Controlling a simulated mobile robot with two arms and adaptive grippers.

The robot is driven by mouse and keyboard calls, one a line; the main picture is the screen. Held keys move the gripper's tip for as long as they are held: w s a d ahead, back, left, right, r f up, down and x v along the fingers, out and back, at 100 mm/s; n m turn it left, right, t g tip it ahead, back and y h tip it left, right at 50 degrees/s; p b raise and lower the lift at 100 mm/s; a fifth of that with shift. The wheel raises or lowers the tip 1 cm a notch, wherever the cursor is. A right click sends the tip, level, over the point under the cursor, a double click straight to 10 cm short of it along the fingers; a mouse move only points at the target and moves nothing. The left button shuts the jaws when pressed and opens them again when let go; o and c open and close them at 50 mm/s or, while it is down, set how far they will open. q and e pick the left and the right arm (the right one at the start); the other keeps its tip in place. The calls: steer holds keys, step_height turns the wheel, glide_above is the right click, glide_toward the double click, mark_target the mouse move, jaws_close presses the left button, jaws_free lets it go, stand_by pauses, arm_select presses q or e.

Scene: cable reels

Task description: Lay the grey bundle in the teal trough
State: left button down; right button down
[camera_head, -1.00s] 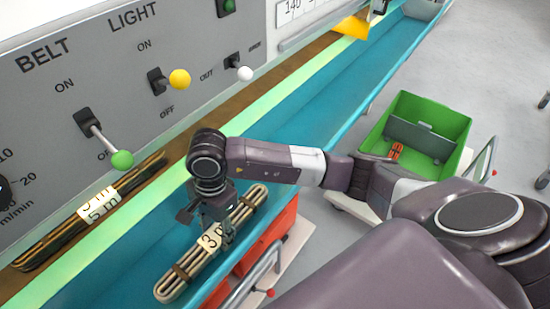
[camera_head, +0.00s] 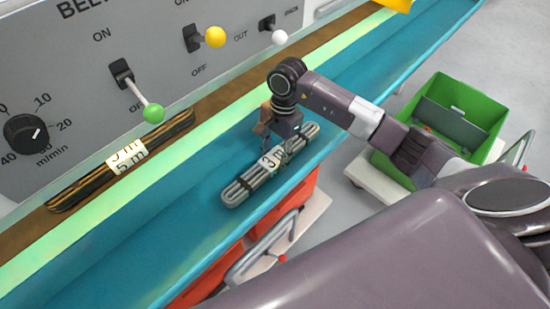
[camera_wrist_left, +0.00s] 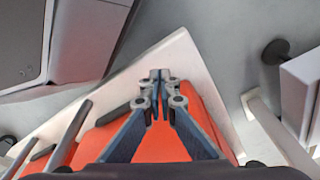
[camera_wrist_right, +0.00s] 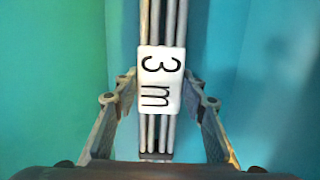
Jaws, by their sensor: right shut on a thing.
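The grey bundle (camera_head: 240,188), a coil of grey strands with dark ties and a "3 m" label, lies lengthwise over the teal trough (camera_head: 180,225). My right gripper (camera_head: 277,143) is shut on its middle from above. In the right wrist view, the fingertips (camera_wrist_right: 159,82) press the two sides of the label, and the bundle (camera_wrist_right: 163,22) runs straight between them with teal on both sides. I cannot tell whether the bundle touches the trough floor. My left gripper (camera_wrist_left: 160,76) is shut and empty, seen only in the left wrist view, above something red.
A brown belt (camera_head: 215,100) behind the trough carries a dark bundle labelled "5 m" (camera_head: 85,185). A grey panel (camera_head: 75,75) with levers and a dial stands behind it.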

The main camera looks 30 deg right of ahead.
arm_select(q)
steer(key=shift+w+r, duration=0.1)
steer(key=shift+w, duration=0.1)
arm_select(e)
steer(key=shift+f, duration=0.6)
steer(key=shift+w, duration=0.1)
arm_select(q)
steer(key=shift+w+d+r, duration=0.1)
steer(key=shift+w+r, duration=0.1)
arm_select(e)
steer(key=shift+f, duration=0.1)
arm_select(q)
steer(key=shift+s+r, duration=0.1)
steer(key=shift+s, duration=0.15)
arm_select(e)
steer(key=c, duration=1.2)
jaws_free()
